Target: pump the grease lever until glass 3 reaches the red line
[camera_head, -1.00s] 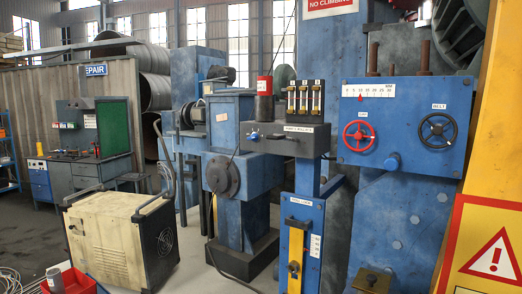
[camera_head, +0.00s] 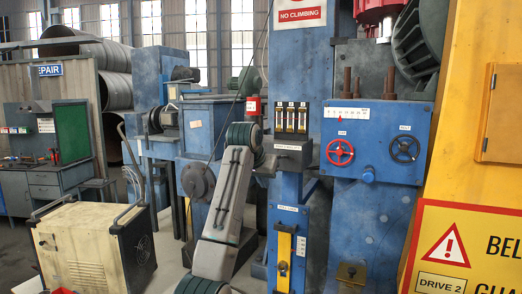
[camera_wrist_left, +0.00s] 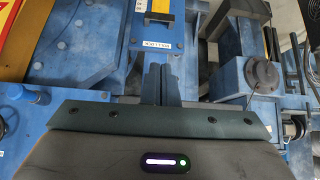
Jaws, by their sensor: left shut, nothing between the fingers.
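Three upright glasses with amber contents stand in a row on a dark block (camera_head: 293,153) in the head view. The rightmost glass (camera_head: 302,117) is probably glass 3. Its number, level and red line are too small to read. My left gripper (camera_head: 266,163) is partly hidden beside the block. In the wrist view its fingers (camera_wrist_left: 160,72) are shut and empty. My right gripper is not in view.
Right of the glasses is a blue panel with a red handwheel (camera_head: 340,152) and a black handwheel (camera_head: 404,149). Below the block is a blue post with a yellow strip (camera_head: 284,247). A cream wheeled cabinet (camera_head: 85,250) stands left. A yellow guard (camera_head: 470,150) is at the right.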

